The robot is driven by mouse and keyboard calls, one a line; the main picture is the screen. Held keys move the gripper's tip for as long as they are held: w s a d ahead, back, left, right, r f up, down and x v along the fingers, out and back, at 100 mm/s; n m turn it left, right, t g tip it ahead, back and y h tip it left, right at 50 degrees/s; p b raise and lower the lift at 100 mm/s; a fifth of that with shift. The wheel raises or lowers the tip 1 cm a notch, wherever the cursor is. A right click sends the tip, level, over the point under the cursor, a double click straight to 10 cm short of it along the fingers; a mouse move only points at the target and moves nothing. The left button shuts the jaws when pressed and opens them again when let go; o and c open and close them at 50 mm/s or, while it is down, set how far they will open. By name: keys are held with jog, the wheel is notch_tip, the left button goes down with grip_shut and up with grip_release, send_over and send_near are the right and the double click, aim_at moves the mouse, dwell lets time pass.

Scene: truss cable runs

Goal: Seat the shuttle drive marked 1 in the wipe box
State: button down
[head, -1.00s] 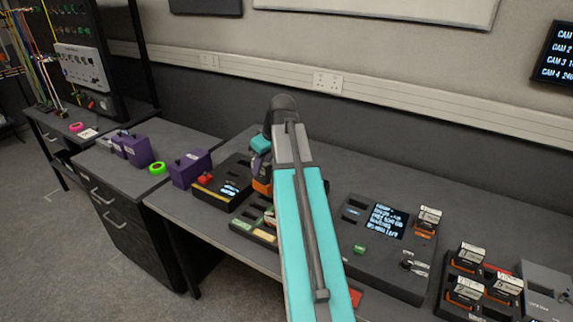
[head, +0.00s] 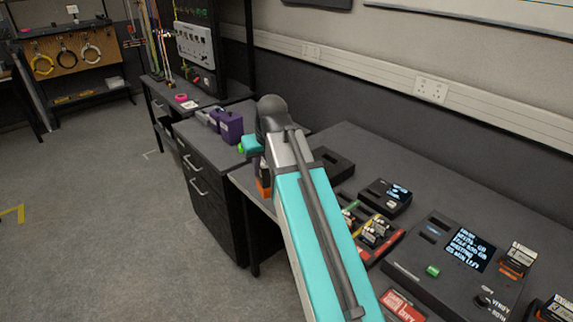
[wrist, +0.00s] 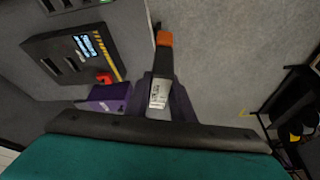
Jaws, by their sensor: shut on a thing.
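My gripper (head: 260,166) is shut on a drive with a dark body and an orange end (head: 263,188). In the wrist view the held drive (wrist: 160,68) sits between the dark fingers of my gripper (wrist: 164,92), its orange end pointing away. Its white label is too small to read, so I cannot confirm the 1. The wipe box (wrist: 74,55) is a black box with slots, a lit display, a red button and a yellow-black stripe, left of the drive and apart from it. In the head view the wipe box (head: 335,163) is partly hidden behind my arm.
A purple box (wrist: 110,96) stands beside the wipe box, and another purple box (head: 230,125) is on the cabinet. Right of my arm are a tray of drives (head: 372,228), a small display box (head: 386,197) and a larger console (head: 440,262). Floor lies open left.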

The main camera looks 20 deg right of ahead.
jog(key=a, duration=0.6)
jog(key=shift+r, duration=0.25)
jog(key=shift+s+a, duration=0.1)
jog(key=shift+s, duration=0.05)
